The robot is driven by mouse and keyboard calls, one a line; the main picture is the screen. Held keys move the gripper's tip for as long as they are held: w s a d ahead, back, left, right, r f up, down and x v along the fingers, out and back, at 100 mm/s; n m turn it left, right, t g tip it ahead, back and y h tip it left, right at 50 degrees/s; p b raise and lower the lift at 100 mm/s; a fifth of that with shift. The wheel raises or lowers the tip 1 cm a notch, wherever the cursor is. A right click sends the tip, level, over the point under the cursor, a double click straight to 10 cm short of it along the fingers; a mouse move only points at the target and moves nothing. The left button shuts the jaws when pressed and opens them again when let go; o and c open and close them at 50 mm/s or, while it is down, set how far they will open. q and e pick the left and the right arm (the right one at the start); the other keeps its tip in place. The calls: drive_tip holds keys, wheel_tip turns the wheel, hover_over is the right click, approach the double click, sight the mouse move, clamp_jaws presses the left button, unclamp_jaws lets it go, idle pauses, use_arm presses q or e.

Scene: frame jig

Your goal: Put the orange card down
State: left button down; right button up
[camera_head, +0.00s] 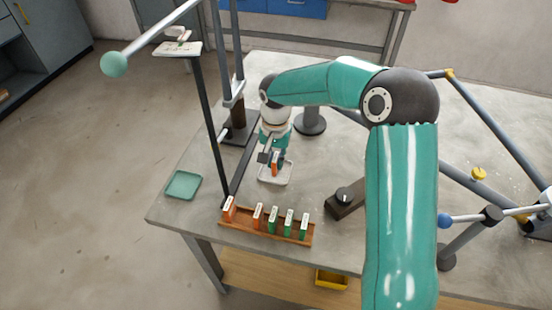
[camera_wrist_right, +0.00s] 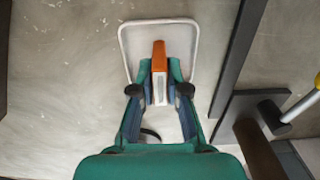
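The orange card (camera_head: 275,168) stands upright at the white tray (camera_head: 264,179) on the table. My right gripper (camera_head: 274,156) comes down from above with its fingers at the card. In the right wrist view the orange card (camera_wrist_right: 159,58) sits between the two fingertips (camera_wrist_right: 160,80), which close on its sides. The white tray (camera_wrist_right: 125,45) lies beneath it there. I cannot tell whether the card's lower edge touches the tray. My left gripper is not in view.
A wooden rack (camera_head: 262,233) with several orange and green cards stands at the table's front edge. A green tray (camera_head: 183,185) lies to its left. A dark post (camera_head: 208,115) rises left of my gripper. A dark block (camera_head: 345,202) and grey bars stand right.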

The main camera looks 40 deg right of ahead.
sight(276, 158)
drive_tip(key=o, duration=0.4)
wheel_tip(276, 158, up, 12)
idle(0.6)
idle(0.4)
